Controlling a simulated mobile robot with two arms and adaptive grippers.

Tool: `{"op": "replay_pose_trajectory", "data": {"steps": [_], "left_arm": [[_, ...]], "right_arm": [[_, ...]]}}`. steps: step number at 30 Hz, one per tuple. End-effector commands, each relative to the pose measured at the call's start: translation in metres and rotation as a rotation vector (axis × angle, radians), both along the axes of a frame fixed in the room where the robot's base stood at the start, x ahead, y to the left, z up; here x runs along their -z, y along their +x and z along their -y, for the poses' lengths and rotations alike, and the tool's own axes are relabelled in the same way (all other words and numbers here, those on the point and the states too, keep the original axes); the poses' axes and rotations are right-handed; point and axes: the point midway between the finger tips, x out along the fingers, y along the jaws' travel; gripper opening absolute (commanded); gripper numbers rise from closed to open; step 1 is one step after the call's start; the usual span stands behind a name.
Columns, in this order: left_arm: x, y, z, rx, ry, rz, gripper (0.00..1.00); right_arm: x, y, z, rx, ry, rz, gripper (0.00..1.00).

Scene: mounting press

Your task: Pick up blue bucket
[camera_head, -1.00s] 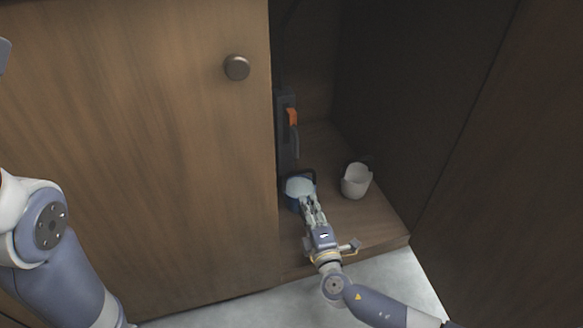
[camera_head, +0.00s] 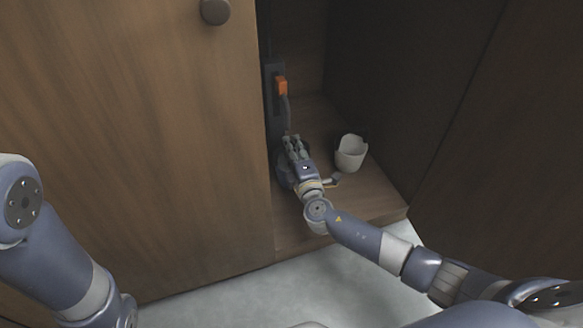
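The blue bucket (camera_head: 282,172) stands on the cabinet floor at the cabinet's left side. It is mostly hidden behind my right gripper, with only a dark blue strip showing at the left. My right gripper (camera_head: 292,142) reaches in from the lower right, with its fingers over the bucket at its far side. The fingers overlap the bucket in the picture, so I cannot tell if they are open or shut on its rim or handle. My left arm shows at the left edge, but its gripper is out of view.
A white bucket (camera_head: 350,154) stands to the right on the cabinet floor (camera_head: 365,200). A dark upright device with an orange part (camera_head: 281,86) stands behind the blue bucket. A wooden door with a round knob (camera_head: 215,11) closes the left side. A dark wall bounds the right.

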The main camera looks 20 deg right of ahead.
Motion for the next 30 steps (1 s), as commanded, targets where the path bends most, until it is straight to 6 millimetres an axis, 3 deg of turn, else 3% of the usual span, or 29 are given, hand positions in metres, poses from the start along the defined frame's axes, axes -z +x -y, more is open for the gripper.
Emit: {"op": "replay_pose_trajectory", "data": {"steps": [3,11,13,14,30], "left_arm": [[0.0057,-0.0001,0.0001,0.000,0.000,0.000,0.00],[0.0049,-0.0002,0.0001,0.000,0.001,0.000,0.00],[0.0048,-0.0002,0.0001,0.000,0.001,0.000,0.00],[0.0048,-0.0002,0.0001,0.000,0.001,0.000,0.00],[0.0052,0.0000,0.0001,0.000,0.000,0.000,0.00]], "right_arm": [[0.0006,0.0094,-0.0005,-0.001,0.000,0.001,0.18],[-0.0004,0.0107,-0.0007,-0.002,0.001,-0.001,0.18],[-0.0004,0.0106,-0.0006,-0.002,0.000,-0.001,0.02],[-0.0004,0.0106,-0.0006,-0.002,0.001,-0.001,0.00],[-0.0028,0.0123,0.0007,-0.001,0.001,0.003,0.00]]}}
